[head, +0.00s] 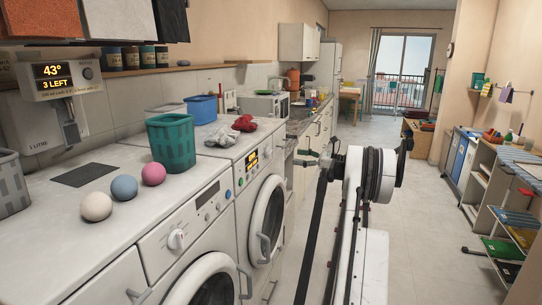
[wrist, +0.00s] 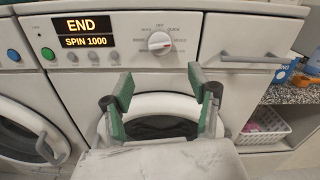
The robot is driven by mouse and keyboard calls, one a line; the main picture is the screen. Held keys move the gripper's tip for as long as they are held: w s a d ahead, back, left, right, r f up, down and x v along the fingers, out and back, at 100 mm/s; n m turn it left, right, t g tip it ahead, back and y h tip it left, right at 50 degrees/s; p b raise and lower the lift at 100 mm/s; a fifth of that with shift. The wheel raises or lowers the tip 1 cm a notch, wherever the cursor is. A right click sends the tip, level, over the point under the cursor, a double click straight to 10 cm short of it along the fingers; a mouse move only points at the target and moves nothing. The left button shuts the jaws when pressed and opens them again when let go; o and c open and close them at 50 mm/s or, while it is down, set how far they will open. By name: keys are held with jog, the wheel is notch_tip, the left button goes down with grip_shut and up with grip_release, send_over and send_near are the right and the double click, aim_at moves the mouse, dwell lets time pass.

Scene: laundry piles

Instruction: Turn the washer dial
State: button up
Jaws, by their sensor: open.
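The washer dial (wrist: 160,43) is a round white knob with a red mark, on the white control panel at the upper middle of the wrist view. Printed labels surround it. The washer display (wrist: 86,34) to its left reads END and SPIN 1000. My gripper (wrist: 158,78) is open and empty, with green-padded fingers spread either side of the dial's line and lower in the picture. The fingers do not touch the dial. The washer (head: 262,205) is the farther of two in the head view, where my gripper (head: 312,158) is beside it.
A nearer washer (head: 185,250) has its own dial. Coloured balls (head: 124,187) and a green basket (head: 171,142) stand on top. In the wrist view, a drawer handle (wrist: 250,58) and a shelf with a white basket (wrist: 265,128) are at right. The aisle floor is clear.

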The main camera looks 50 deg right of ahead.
aim_at(271, 153)
jog(key=x, duration=1.2)
jog(key=shift+w, duration=0.1)
jog(key=c, duration=1.2)
jog(key=shift+o, duration=0.2)
jog(key=shift+f, duration=0.1)
